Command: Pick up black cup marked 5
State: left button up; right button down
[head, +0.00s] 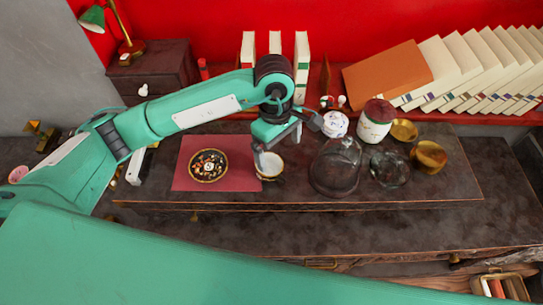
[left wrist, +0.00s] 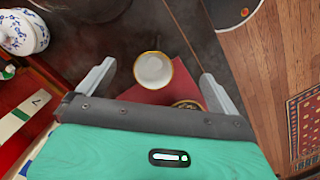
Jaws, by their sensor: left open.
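The cup (head: 269,166) has a white inside, a gold rim and a dark outside; it stands at the right edge of the red mat (head: 184,181). No mark 5 can be made out on it. My left gripper (head: 277,148) is just above and behind the cup in the head view. In the left wrist view the cup (left wrist: 153,70) shows upright between the two spread fingers (left wrist: 155,85), apart from both. The left gripper is open and empty. My right gripper is not in view.
A black and gold patterned saucer (head: 208,165) lies on the mat. Right of the cup stand a glass dome (head: 335,168), a glass vessel (head: 389,170), a white-blue pot (head: 335,124), a red-lidded jar (head: 375,122) and brass bowls (head: 429,156). The table front (head: 300,230) is clear.

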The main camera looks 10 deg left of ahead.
pick_arm(q)
jog(key=w+a+y, duration=0.1)
jog(key=w+a, duration=0.1)
jog(key=p, duration=0.2)
send_over(268, 173)
jog(key=shift+t, duration=0.3)
jog(key=f, duration=0.7)
jog(key=shift+s+d, duration=0.15)
jog(key=shift+d, duration=0.1)
jog(key=shift+f+p, duration=0.3)
jog(key=shift+f, duration=0.25)
jog(key=shift+f+p, duration=0.25)
jog(key=shift+p, duration=0.05)
jog(key=f, duration=0.1)
jog(key=f+p, duration=0.2)
jog(key=f, duration=0.1)
jog(key=shift+w+a, duration=0.15)
jog(key=shift+w, duration=0.1)
jog(key=shift+f, duration=0.35)
jog(key=c, duration=1.2)
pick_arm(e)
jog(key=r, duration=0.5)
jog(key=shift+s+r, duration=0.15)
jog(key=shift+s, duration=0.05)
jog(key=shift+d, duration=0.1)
